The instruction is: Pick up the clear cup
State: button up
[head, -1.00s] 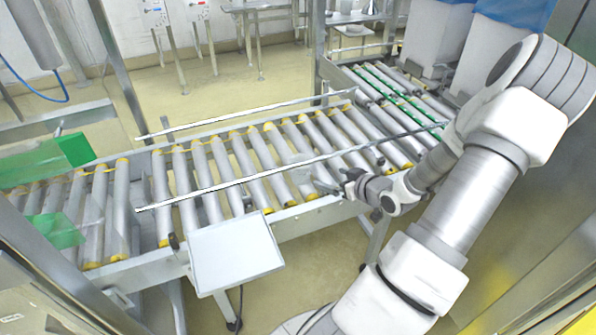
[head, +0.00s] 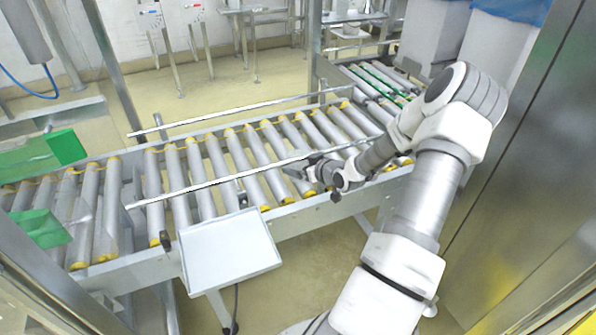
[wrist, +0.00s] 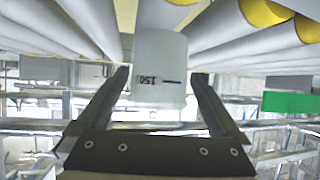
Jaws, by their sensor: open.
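A whitish, translucent cup (wrist: 158,62) with a printed "150" mark shows upside down in the wrist view. It is by the conveyor rollers, between the two dark fingers of my gripper (wrist: 161,80). The fingers are apart, with a visible gap on each side of the cup near their tips. In the head view my gripper (head: 300,172) is low over the near side of the roller conveyor (head: 215,180). The cup cannot be made out clearly there.
A thin guide rail (head: 225,180) runs along the conveyor's near side, close to my gripper. A pale square tray (head: 230,255) sticks out at the front. Green panels (head: 40,228) are at the left. A metal post (head: 105,60) stands at the back left.

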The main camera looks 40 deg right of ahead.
jog(key=shift+x, duration=0.95)
jog(key=shift+c, duration=0.2)
jog(key=c, duration=1)
jog(key=shift+r, duration=0.1)
